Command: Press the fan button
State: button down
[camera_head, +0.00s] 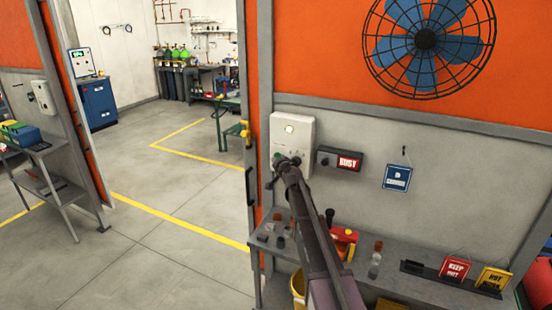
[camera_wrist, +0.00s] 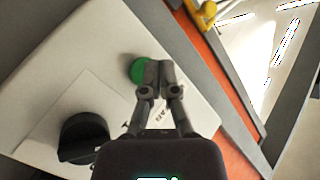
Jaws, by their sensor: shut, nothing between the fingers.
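A white control box (camera_head: 292,124) is mounted on the wall beside the door post, with a small lit spot on its upper part. In the wrist view the white panel (camera_wrist: 60,95) carries a round green button (camera_wrist: 136,68) and a black knob (camera_wrist: 82,137). My gripper (camera_wrist: 158,68) is shut and empty. Its fingertips overlap the right edge of the green button in the picture; I cannot tell whether they touch it. In the head view my gripper (camera_head: 284,161) is at the box's lower part and hides some of it. The blue-bladed fan (camera_head: 423,41) is high on the orange wall.
A grey box with a red BUSY sign (camera_head: 348,162) is just right of the control box. A blue tag (camera_head: 397,177) hangs further right. Below, a grey shelf (camera_head: 389,285) holds small items and signs. A yellow-handled door edge (camera_head: 247,135) stands close at left.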

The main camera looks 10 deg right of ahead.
dwell(0.3)
jog(key=s+a, duration=0.2)
jog(key=s, duration=0.1)
jog(key=s+a, duration=0.1)
jog(key=shift+s+a, duration=0.25)
jog(key=shift+s, duration=0.15)
dwell(0.3)
jog(key=s+a+f+n+g+y+b, duration=0.1)
jog(key=s+a+f+n+g+b, duration=0.2)
jog(key=s+f, duration=0.55)
jog(key=s+a+f+n+g+y, duration=0.15)
jog(key=s+f+g, duration=0.35)
jog(key=s, duration=0.6)
jog(key=s+d+f+g+h+b, duration=0.1)
jog(key=s+d+f+g+h, duration=0.1)
jog(key=s, duration=0.9)
jog(key=s+d+f+n+g+h+b, duration=0.1)
jog(key=s+d+f+g+h, duration=0.2)
jog(key=s, duration=0.9)
notch_tip(320, 180, down, 3)
jog(key=g, duration=0.3)
jog(key=shift+d, duration=0.4)
